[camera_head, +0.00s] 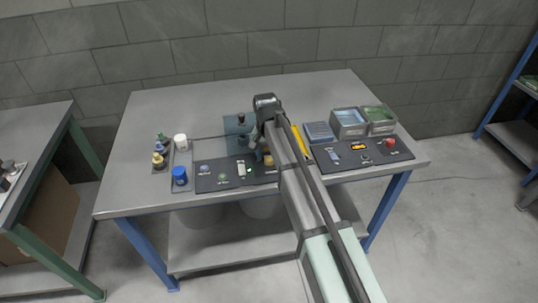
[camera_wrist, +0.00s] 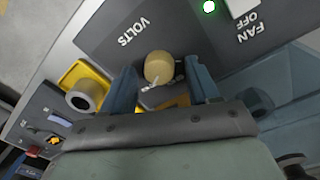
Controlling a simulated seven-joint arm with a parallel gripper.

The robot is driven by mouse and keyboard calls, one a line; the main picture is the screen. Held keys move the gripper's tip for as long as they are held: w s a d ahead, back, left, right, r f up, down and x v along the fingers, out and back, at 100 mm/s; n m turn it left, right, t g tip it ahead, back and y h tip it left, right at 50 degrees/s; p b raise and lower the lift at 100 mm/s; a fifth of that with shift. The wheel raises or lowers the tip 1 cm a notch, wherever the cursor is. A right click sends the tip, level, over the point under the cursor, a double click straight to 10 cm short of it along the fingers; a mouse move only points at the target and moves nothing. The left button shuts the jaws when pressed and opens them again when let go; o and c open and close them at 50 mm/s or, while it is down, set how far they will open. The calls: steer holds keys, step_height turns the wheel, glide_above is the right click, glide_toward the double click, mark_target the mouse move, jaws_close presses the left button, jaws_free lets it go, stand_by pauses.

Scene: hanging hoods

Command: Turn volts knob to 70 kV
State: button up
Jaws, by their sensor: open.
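The volts knob (camera_wrist: 159,67) is a round tan knob on a dark panel, next to the printed word VOLTS, in the wrist view. A small pale pointer shows at its lower side; I cannot read any kV scale or value. My gripper (camera_wrist: 160,76) is open, with one blue-grey finger on each side of the knob. I cannot tell whether either finger touches it. In the head view my gripper (camera_head: 262,150) is over the middle of the bench, and my arm covers part of the panel there.
A green lamp (camera_wrist: 208,6) and a white FAN switch (camera_wrist: 243,8) sit close to the knob. A yellow part with a grey cylinder (camera_wrist: 85,93) lies on the other side. Grey bins (camera_head: 349,122), a blue jar (camera_head: 180,176) and a right-hand panel (camera_head: 375,158) stand on the bench (camera_head: 140,150).

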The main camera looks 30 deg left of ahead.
mark_target(267, 157)
step_height(267, 157, up, 14)
steer(key=shift+s+a, duration=0.15)
steer(key=shift+a, duration=0.2)
stand_by(0.4)
steer(key=shift+f, duration=0.1)
steer(key=w+d+f+m+h, duration=0.1)
steer(key=d+f+m, duration=0.15)
steer(key=d, duration=0.45)
steer(key=w+d+f+m+h, duration=0.1)
steer(key=d+f, duration=0.3)
steer(key=d, duration=0.4)
steer(key=w+d+f+m, duration=0.1)
steer(key=w+d+f, duration=0.1)
steer(key=d+f, duration=0.35)
steer(key=s+d+f+g, duration=0.1)
steer(key=s+d+f, duration=0.1)
steer(key=d+f, duration=0.7)
steer(key=s+d+f+g, duration=0.2)
steer(key=d+f, duration=0.6)
steer(key=f, duration=0.2)
steer(key=s+d+f+g+y, duration=0.1)
steer(key=s+d+f+g, duration=0.2)
steer(key=s+d+f, duration=1.65)
steer(key=s+d+f+g+y, duration=0.1)
steer(key=s+f, duration=0.4)
steer(key=s, duration=0.6)
steer(key=shift+s+n+y, duration=0.3)
steer(key=shift+s+n, duration=0.05)
steer(key=shift+n, duration=0.1)
